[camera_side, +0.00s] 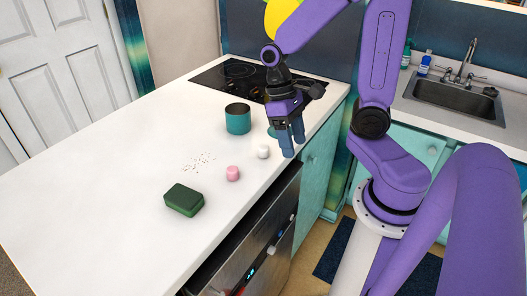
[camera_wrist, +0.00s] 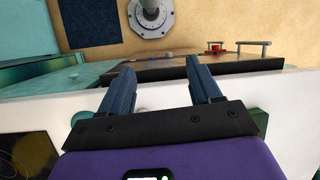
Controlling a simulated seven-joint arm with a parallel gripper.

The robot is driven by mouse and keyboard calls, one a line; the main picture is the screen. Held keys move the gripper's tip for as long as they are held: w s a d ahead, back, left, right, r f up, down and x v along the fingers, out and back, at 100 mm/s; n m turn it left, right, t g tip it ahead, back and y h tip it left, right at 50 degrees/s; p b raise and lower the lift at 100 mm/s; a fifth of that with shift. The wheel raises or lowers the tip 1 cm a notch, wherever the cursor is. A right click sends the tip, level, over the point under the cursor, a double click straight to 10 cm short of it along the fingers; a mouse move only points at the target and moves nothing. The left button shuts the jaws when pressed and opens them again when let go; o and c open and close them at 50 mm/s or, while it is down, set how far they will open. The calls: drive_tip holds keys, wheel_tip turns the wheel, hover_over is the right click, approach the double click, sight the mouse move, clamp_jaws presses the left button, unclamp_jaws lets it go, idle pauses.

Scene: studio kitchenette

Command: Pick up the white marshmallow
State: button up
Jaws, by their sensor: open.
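The white marshmallow (camera_side: 263,152) is a small white piece standing on the white counter near its front edge in the side view. My gripper (camera_side: 293,146) points down, just right of the marshmallow in that picture, near the counter's front edge. Its blue-grey fingers are apart, with nothing visible between them. The wrist view shows the two open fingers of my gripper (camera_wrist: 158,64) over the counter edge. I cannot make out the white marshmallow in the wrist view.
A pink marshmallow (camera_side: 233,173) and a green sponge (camera_side: 184,199) lie nearer the camera. A teal pot (camera_side: 238,121) stands behind the white marshmallow. A black cooktop (camera_side: 225,77) is at the back. The counter's left side is clear.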

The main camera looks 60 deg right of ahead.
drive_tip(key=w+d+f+m+g+y, duration=0.1)
drive_tip(key=w+d+m+y, duration=0.15)
drive_tip(key=m, duration=0.25)
drive_tip(key=m+t+y, duration=0.6)
drive_tip(key=m+t, duration=0.9)
drive_tip(key=m, duration=0.9)
approach(268, 148)
drive_tip(key=w+a+f, duration=0.2)
drive_tip(key=w+f, duration=0.1)
drive_tip(key=shift+a, duration=0.15)
drive_tip(key=shift+r+x, duration=0.2)
drive_tip(key=shift+x, duration=1.15)
drive_tip(key=shift+r+x, duration=0.15)
drive_tip(key=shift+x, duration=1.2)
drive_tip(key=shift+w, duration=0.15)
drive_tip(key=c, duration=1.1)
